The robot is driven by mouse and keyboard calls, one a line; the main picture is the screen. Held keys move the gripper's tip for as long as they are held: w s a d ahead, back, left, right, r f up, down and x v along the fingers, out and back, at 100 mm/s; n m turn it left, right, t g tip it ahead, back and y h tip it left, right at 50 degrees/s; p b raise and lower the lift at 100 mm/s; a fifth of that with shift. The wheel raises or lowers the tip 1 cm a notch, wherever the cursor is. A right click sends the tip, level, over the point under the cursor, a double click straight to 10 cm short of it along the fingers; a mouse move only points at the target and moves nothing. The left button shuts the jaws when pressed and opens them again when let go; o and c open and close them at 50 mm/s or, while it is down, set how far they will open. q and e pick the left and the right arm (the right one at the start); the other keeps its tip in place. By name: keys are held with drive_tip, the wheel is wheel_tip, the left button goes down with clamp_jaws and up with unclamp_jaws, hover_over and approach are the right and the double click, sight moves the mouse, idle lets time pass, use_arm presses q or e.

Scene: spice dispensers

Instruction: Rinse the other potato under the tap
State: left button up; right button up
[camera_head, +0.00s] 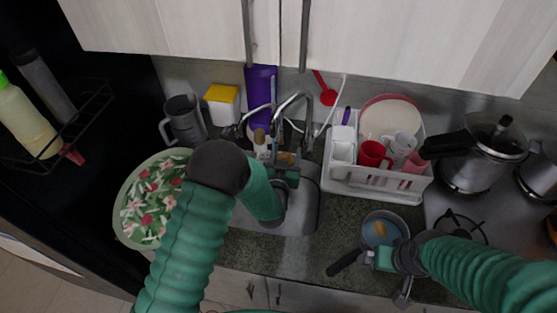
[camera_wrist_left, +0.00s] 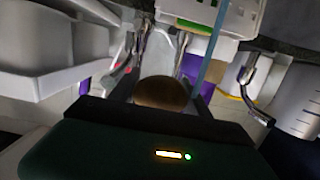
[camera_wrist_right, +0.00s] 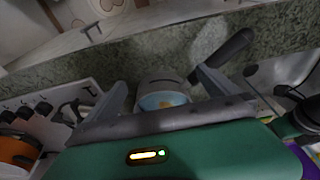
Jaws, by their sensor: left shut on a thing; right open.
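My left gripper (camera_head: 286,164) is over the sink (camera_head: 298,212), shut on a brown potato (camera_wrist_left: 162,93). The potato shows between the fingers in the left wrist view; in the head view it is small and partly hidden. The tap (camera_head: 294,102) arches just behind and above this gripper. Whether water runs from it I cannot tell. A small pan (camera_head: 378,218) stands on the counter at the right with a yellowish piece (camera_head: 380,229) in it, perhaps the other potato. My right gripper (camera_wrist_right: 162,88) is open and empty near the pan.
A white dish rack (camera_head: 375,183) with cups and plates stands right of the sink. A patterned round plate (camera_head: 128,220) is at the left. A pressure cooker (camera_head: 482,145) sits on the stove. Cabinets (camera_head: 385,40) hang above the counter.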

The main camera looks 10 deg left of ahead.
use_arm(q)
drive_tip(key=shift+s+a, duration=0.2)
drive_tip(key=shift+a, duration=0.4)
drive_tip(key=shift+d, duration=0.1)
drive_tip(key=shift+w+d+b, duration=0.2)
drive_tip(key=shift+d+b, duration=0.1)
drive_tip(key=shift+d, duration=0.2)
drive_tip(key=shift+s+a, duration=0.2)
drive_tip(key=shift+a, duration=0.4)
drive_tip(key=s+d, duration=0.2)
drive_tip(key=s, duration=0.5)
drive_tip(key=shift+s+d, duration=0.25)
drive_tip(key=shift+s, duration=0.05)
